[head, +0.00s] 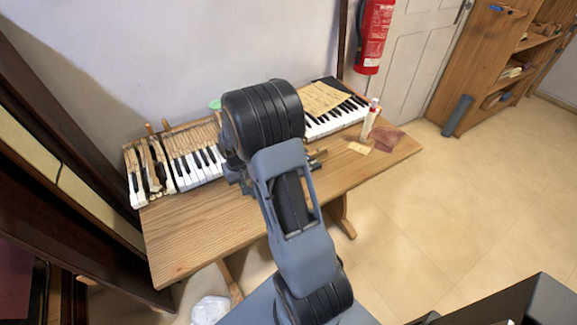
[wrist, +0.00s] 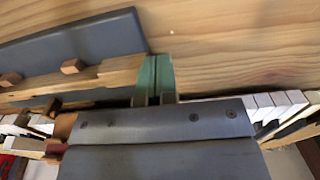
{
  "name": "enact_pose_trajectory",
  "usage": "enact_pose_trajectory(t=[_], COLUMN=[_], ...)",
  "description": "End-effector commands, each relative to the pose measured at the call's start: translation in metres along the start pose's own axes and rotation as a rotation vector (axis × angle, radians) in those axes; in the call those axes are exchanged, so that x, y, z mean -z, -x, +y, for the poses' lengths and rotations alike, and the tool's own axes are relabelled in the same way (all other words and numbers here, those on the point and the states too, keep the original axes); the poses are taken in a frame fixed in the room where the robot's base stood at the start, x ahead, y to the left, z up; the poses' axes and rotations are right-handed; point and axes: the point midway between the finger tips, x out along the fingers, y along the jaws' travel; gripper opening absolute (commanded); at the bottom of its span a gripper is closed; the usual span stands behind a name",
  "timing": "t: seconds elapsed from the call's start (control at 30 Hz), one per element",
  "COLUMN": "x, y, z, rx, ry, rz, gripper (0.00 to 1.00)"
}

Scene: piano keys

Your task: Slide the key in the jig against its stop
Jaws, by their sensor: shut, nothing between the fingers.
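In the wrist view a bare wooden key (wrist: 100,80) lies along the dark grey plate of the jig (wrist: 85,42), between small wooden blocks (wrist: 72,66). My gripper (wrist: 153,75) has its green fingers shut together with nothing between them. They stand at the right end of the key, right beside it; I cannot tell whether they touch. The key's left end runs out of the frame, so I cannot tell its contact with the stop. In the head view my arm hides the gripper and most of the jig.
A wooden workbench (head: 185,238) holds a row of piano keys (head: 195,168) at the back and more keys (head: 335,120) at the right. A bottle (head: 371,117) and a reddish cloth (head: 388,138) are at the right end. The bench's front left is clear.

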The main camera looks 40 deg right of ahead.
Motion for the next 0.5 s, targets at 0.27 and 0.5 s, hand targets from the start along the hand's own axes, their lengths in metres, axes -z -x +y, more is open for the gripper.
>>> enact_pose_trajectory(t=[0.27, 0.5], x=[0.0000, 0.0000], y=[-0.0001, -0.0001], z=[0.0043, 0.0065], rx=[0.000, 0.000], ry=[0.000, 0.001], rz=[0.000, 0.000], gripper=[0.00, 0.00])
